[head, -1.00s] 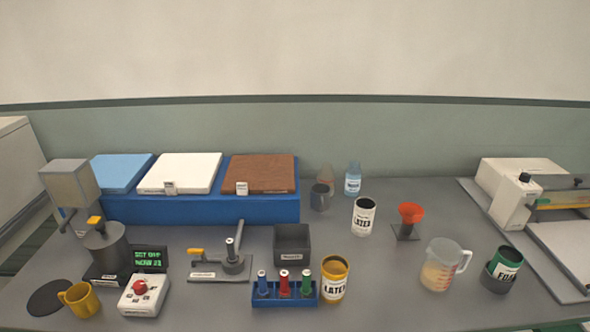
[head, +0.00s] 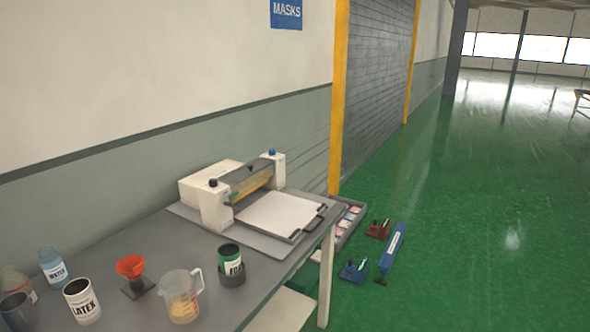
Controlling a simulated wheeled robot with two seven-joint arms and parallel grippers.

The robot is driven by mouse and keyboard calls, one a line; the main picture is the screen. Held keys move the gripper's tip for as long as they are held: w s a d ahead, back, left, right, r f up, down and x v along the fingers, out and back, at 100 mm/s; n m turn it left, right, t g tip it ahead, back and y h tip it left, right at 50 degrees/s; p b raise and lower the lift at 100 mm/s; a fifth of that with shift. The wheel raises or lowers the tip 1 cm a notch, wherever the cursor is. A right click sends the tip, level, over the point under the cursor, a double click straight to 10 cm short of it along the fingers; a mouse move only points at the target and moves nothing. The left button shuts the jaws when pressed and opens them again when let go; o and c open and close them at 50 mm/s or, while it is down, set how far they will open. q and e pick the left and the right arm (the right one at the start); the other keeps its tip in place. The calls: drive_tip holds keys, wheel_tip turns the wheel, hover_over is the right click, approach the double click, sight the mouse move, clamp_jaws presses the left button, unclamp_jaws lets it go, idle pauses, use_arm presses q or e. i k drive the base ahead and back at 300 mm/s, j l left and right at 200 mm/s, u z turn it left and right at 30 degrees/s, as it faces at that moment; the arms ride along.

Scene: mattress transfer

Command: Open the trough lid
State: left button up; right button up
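No trough lid can be made out for certain in the head view. The long blue box with blue, white and brown panels on top, visible a second ago, is outside the picture now. The grey bench (head: 140,240) runs from the lower left to its right end near the middle. Neither of my grippers is in view.
A white roller machine (head: 212,206) with a flat white plate (head: 281,213) stands at the bench's right end. Nearer are a green can (head: 230,258), a measuring jug (head: 181,296), a red funnel (head: 131,267), a latex can (head: 82,302) and a water bottle (head: 53,268). Green floor (head: 480,220) is open at right.

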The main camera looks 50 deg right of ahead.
sight(234, 176)
drive_tip(key=z, duration=1.25)
drive_tip(key=u, duration=0.35)
drive_tip(key=i+l+u, duration=0.4)
drive_tip(key=l+u, duration=0.15)
drive_tip(key=i+l+u, duration=0.1)
drive_tip(key=l+u, duration=0.2)
